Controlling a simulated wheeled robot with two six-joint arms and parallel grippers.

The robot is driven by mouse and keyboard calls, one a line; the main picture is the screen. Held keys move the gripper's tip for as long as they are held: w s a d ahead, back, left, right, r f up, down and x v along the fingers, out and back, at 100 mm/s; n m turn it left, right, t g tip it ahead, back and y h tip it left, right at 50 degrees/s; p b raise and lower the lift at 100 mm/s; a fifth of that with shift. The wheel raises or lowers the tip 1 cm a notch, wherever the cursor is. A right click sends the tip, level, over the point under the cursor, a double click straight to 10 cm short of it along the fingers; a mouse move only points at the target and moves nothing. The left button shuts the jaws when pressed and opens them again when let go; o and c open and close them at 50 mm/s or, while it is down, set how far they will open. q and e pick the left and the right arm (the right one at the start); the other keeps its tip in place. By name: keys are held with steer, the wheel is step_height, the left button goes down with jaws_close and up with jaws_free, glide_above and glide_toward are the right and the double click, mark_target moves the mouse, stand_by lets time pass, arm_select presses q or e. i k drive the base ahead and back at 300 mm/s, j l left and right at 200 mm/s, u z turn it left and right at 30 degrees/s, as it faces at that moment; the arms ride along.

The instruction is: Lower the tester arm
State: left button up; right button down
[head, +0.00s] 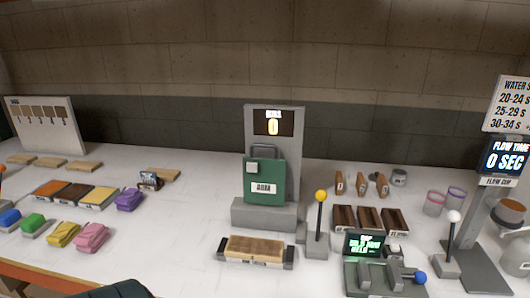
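The tester (276,133) stands at mid table, a grey column on a grey base with a small lit display reading 0. Its green arm block (263,181), with a white label and a dark handle on top, sits against the front of the column. A wooden panel (255,247) held between dark end clamps lies in front of the base; the block is above and behind it. A lever with a yellow ball (321,196) stands roughly upright on a grey base to the right of the tester. Neither gripper can be seen in the head view.
At right are dark wooden trays (369,220), a small green-text screen (366,244), a blue-knobbed device (419,277), a white-ball lever (454,216) and a flow-time stand (501,157). At left lie coloured pads (63,234) and cloths. White table between is clear.

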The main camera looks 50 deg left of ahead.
mark_target(267, 187)
steer(key=u, duration=1.5)
steer(key=j+u, duration=0.1)
steer(key=k+j, duration=0.05)
steer(key=j, duration=0.05)
